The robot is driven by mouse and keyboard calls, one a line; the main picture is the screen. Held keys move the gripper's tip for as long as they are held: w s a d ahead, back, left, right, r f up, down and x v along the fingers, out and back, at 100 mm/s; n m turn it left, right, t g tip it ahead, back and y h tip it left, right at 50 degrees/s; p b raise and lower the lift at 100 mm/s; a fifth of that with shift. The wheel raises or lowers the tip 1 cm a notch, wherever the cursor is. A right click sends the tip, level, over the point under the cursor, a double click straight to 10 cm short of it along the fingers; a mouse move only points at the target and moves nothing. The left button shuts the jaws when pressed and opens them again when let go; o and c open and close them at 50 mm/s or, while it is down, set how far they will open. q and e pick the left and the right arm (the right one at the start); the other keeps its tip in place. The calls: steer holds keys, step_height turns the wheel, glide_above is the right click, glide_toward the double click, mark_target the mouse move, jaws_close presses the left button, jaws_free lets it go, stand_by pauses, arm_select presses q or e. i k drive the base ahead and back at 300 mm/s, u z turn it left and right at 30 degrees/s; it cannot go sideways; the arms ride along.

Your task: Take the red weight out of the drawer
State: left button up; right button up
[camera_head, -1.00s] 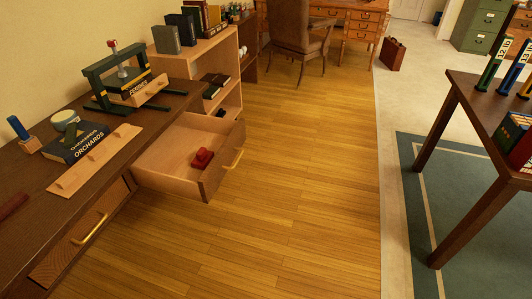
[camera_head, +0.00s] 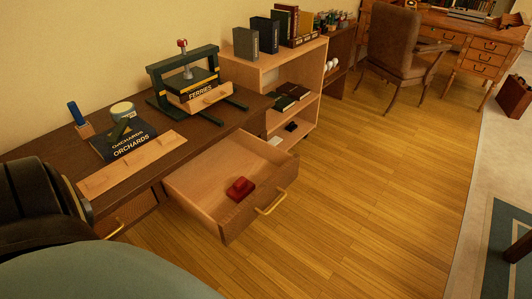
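The red weight (camera_head: 240,188) lies on the floor of the open wooden drawer (camera_head: 197,193), near its front panel. The drawer is pulled out from the dark desk (camera_head: 55,172) and has a brass handle (camera_head: 271,204) on its front. Nothing covers the weight from above. Neither gripper is in view. A dark, rounded part of my own body fills the lower left corner and hides part of the desk.
On the desk stand a green press (camera_head: 187,75) with a book in it, a book marked Orchards (camera_head: 125,141) and a wooden rack strip (camera_head: 131,165). A bookshelf (camera_head: 268,61) stands just beyond. Open floor (camera_head: 370,200) lies right of the drawer.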

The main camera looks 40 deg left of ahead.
mark_target(241, 188)
steer(key=i, duration=3.15)
steer(key=u, duration=4.25)
